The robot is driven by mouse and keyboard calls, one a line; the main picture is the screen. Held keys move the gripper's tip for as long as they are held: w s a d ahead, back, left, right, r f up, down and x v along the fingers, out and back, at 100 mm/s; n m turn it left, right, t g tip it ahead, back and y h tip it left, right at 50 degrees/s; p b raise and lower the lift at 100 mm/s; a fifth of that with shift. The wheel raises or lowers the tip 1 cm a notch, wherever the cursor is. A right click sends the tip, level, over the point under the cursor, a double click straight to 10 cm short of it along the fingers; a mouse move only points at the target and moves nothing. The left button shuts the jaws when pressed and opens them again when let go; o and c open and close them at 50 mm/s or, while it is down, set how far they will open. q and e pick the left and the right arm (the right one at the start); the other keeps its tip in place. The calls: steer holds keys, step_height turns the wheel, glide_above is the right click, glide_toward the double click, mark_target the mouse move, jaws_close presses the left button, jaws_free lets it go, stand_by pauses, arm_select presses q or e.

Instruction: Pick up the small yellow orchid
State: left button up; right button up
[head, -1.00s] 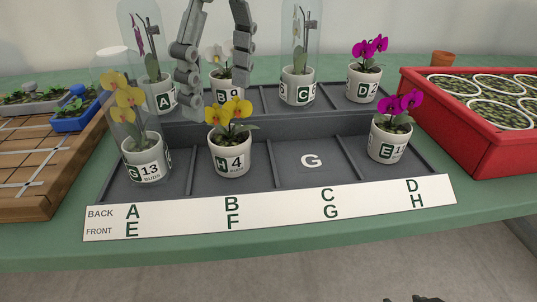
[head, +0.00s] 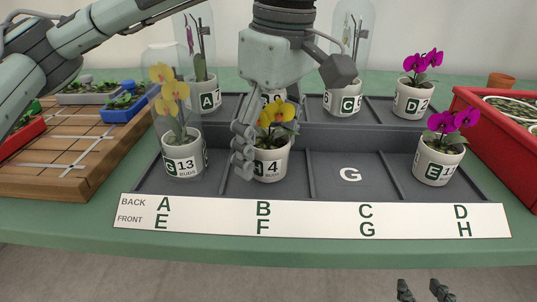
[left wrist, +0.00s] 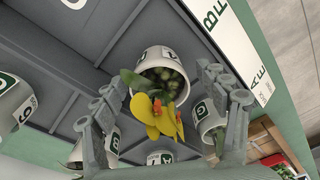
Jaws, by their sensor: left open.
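The small yellow orchid (head: 276,114) stands upright in a white pot marked 4 (head: 270,163), in front compartment F of the grey tray. My left gripper (head: 248,148) comes down over it from above; one finger shows at the pot's left side, the other is hidden in the head view. In the left wrist view, the yellow blooms (left wrist: 160,116) and white pot (left wrist: 152,58) lie between the two spread fingers (left wrist: 163,80). I cannot tell whether either finger touches the pot. My right gripper (head: 425,290) is open and empty at the bottom edge.
A taller yellow orchid (head: 172,95) in a pot marked 13, under a clear cover, stands close by in compartment E. A magenta orchid (head: 440,160) is in H; compartment G (head: 350,190) is empty. Covered orchids stand behind. A red planter (head: 500,140) is at right.

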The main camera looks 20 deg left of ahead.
arm_select(q)
steer(key=c, duration=1.4)
